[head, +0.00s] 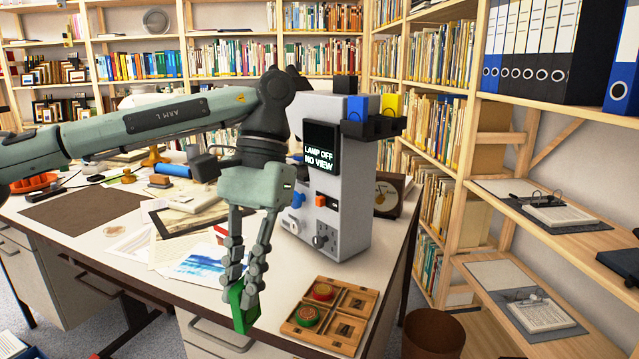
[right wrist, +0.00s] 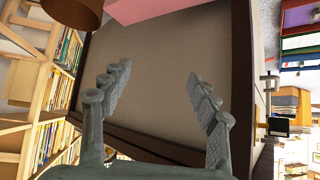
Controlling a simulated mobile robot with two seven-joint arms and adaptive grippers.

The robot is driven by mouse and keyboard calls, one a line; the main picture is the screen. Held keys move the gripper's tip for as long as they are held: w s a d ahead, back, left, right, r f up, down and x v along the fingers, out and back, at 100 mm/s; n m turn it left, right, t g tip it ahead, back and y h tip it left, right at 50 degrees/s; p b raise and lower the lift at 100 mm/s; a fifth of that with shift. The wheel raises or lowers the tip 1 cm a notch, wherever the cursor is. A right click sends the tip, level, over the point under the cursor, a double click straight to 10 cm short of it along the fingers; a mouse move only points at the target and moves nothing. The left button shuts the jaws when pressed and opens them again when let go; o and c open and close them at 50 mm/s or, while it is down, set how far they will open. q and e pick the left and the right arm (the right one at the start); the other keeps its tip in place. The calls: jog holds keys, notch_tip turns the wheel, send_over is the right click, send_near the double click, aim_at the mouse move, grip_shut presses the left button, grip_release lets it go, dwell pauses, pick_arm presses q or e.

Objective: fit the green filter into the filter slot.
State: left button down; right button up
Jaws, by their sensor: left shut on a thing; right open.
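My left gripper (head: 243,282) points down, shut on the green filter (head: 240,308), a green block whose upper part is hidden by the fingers. It is near the desk's front edge, left of the wooden tray. A tall grey machine (head: 345,210) stands behind it, its screen (head: 321,148) reading "LAMP OFF NO VIEW". A black rack (head: 372,127) at its upper right carries a blue block (head: 357,107) and a yellow block (head: 391,103). I cannot tell which opening is the filter slot. In the right wrist view, my right gripper (right wrist: 160,95) is open and empty.
The wooden tray (head: 345,302) has compartments; round pieces with red and green tops sit in its left ones. Papers and a blue picture sheet (head: 203,266) lie left of the machine. Bookshelves line the walls; a brown bin (head: 433,332) stands right.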

jog(key=s+d+f+g+h, duration=0.2)
jog(key=s+d+f, duration=0.1)
jog(key=s+f, duration=0.7)
jog(key=s+d+f+m+g+h, duration=0.1)
jog(key=s+d+f+g, duration=0.2)
jog(key=s+f, duration=0.8)
jog(key=shift+s+f+g+h, duration=0.15)
jog(key=shift+f+g+h, duration=0.2)
jog(key=shift+f, duration=0.4)
jog(key=shift+d, duration=0.1)
